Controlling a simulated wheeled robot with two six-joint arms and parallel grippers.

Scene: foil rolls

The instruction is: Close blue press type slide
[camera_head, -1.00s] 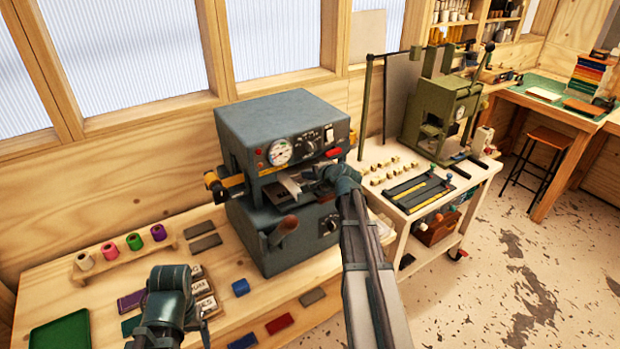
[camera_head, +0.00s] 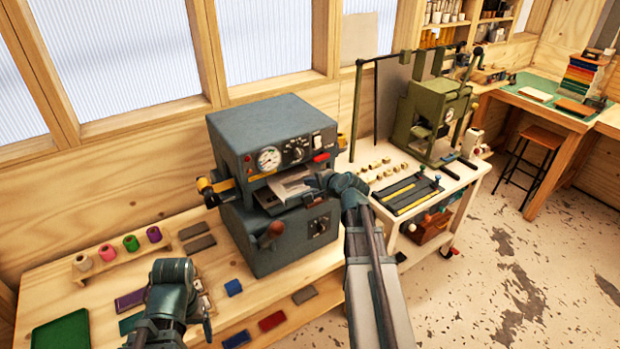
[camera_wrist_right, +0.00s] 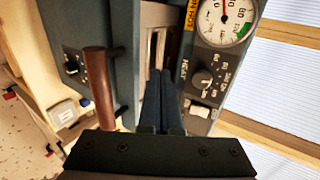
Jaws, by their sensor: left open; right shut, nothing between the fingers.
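The blue-grey press (camera_head: 275,130) stands on the wooden bench, with a gauge, knobs and a red switch on its front. Its metal type slide (camera_head: 290,188) shows in the slot between the upper and lower housings. My right gripper (camera_head: 312,180) is shut and empty, with its fingertips at the right of the slot. In the right wrist view the closed fingers (camera_wrist_right: 160,85) point at the slot, beside the brown handle (camera_wrist_right: 98,85); whether they touch the slide I cannot tell. My left gripper (camera_head: 205,325) is open and empty above the bench front.
Thread spools (camera_head: 130,243) stand on a wooden rack at the left. A white cart (camera_head: 415,210) with a green press (camera_head: 432,115) stands to the right.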

